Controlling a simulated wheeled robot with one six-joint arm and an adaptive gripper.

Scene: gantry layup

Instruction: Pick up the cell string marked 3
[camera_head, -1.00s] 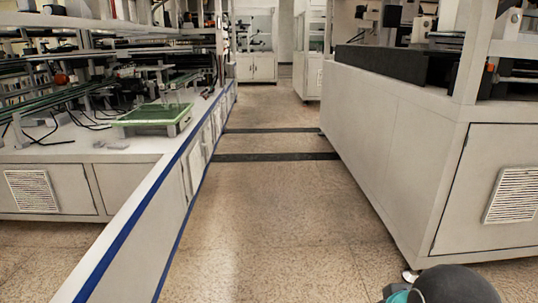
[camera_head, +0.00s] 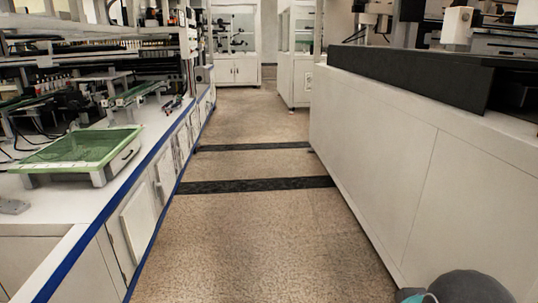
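I do not see a cell string marked 3 in the head camera view. A green tray (camera_head: 70,149) sits on the left bench, with a pale strip along its front edge; I cannot read any mark on it. Only a dark rounded part of my arm with a teal piece shows at the bottom right. My gripper is not in view.
A white bench (camera_head: 128,183) with a blue edge and equipment runs along the left. A long white cabinet (camera_head: 385,150) with a black top panel (camera_head: 410,75) stands on the right. The aisle floor (camera_head: 260,225) between them is clear, crossed by dark strips (camera_head: 256,186). White cabinets (camera_head: 236,70) stand at the far end.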

